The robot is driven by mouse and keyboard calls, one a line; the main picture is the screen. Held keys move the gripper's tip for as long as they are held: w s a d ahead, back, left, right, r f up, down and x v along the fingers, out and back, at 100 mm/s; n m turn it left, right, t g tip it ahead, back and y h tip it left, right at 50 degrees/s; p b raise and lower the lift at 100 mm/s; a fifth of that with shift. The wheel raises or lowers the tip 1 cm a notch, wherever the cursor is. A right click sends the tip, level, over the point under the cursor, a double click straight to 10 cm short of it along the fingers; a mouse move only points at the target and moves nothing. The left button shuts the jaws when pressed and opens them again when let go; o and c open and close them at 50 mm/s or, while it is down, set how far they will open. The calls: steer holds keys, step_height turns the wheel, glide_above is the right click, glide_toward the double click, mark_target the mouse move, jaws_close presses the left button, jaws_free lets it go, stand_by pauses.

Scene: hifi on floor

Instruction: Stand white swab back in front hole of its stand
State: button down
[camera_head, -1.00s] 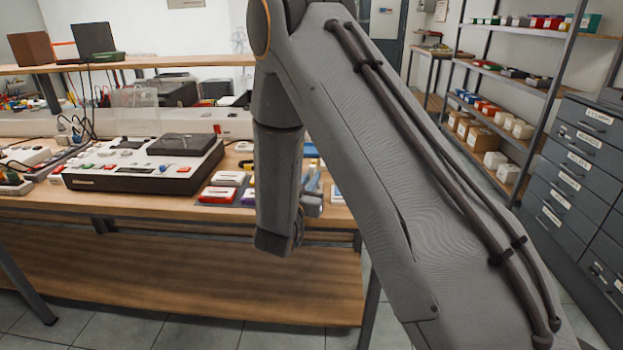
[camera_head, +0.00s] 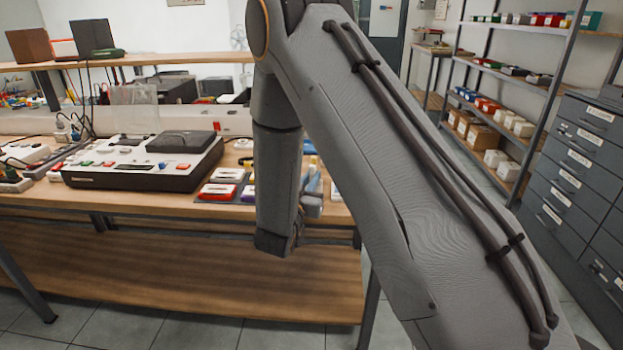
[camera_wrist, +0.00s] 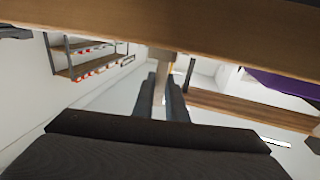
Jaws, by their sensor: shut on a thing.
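In the wrist view, my gripper (camera_wrist: 165,98) shows as two dark fingers close together. They are shut on a pale, slim upright piece, the white swab (camera_wrist: 159,82), whose outline is small and blurred. Its upper part shows against the wooden edge. In the head view my own arm hides most of the gripper and I cannot make out the swab. I cannot pick out the stand or its front hole in either view.
A wooden bench (camera_head: 335,212) with small coloured boxes (camera_head: 221,190) and a white-and-black device (camera_head: 140,165) lies beyond my arm. In the wrist view a wooden edge (camera_wrist: 90,22) crosses the top and a purple thing (camera_wrist: 285,86) is at right. Drawers (camera_head: 575,165) stand at right.

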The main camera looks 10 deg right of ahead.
steer(key=c, duration=1.7)
jaws_free()
steer(key=b+v, duration=0.1)
steer(key=v, duration=0.6)
steer(key=shift+s+a, duration=0.15)
steer(key=shift+s, duration=0.2)
step_height(320, 180, up, 6)
steer(key=p, duration=0.4)
steer(key=shift+p, duration=0.3)
